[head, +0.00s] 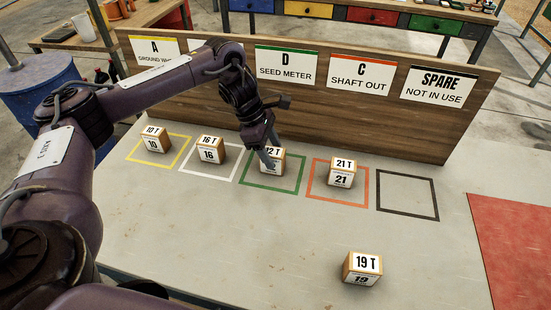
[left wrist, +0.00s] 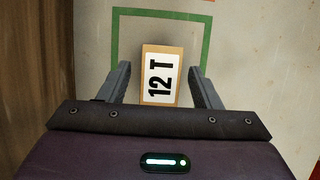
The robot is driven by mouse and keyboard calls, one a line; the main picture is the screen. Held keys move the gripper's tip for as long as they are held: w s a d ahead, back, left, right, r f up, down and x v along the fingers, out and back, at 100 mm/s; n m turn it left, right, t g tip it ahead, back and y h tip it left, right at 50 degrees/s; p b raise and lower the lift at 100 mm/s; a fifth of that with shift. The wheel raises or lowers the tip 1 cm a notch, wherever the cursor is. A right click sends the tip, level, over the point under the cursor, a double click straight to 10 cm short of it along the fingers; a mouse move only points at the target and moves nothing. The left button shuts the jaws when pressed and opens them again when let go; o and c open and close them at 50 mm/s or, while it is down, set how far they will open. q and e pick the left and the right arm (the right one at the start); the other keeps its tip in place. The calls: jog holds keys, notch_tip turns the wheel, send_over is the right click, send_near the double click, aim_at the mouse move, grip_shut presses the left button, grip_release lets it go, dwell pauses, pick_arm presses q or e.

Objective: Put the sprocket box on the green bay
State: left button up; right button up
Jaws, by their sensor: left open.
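In the left wrist view the 12 T box (left wrist: 161,76) lies between the two open fingers of my left gripper (left wrist: 160,72), with a gap on each side. The green outline (left wrist: 160,12) shows around it there. A 19 T box (head: 361,268) stands alone on the bare table front, outside all bays. My right gripper is out of view.
A 10 T box (head: 154,140) is in the yellow bay, a 16 T box (head: 210,150) in the white bay and a 21 T box (head: 342,172) in the orange-red bay. The black bay (head: 407,214) is empty. A wooden sign board (head: 400,130) stands behind.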

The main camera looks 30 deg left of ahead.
pick_arm(q)
jog(key=p+v, duration=0.1)
jog(key=v, duration=0.6)
jog(key=shift+r, duration=0.1)
jog(key=shift+s+a+r, duration=0.15)
jog(key=shift+a+r, duration=0.15)
jog(key=shift+r, duration=0.2)
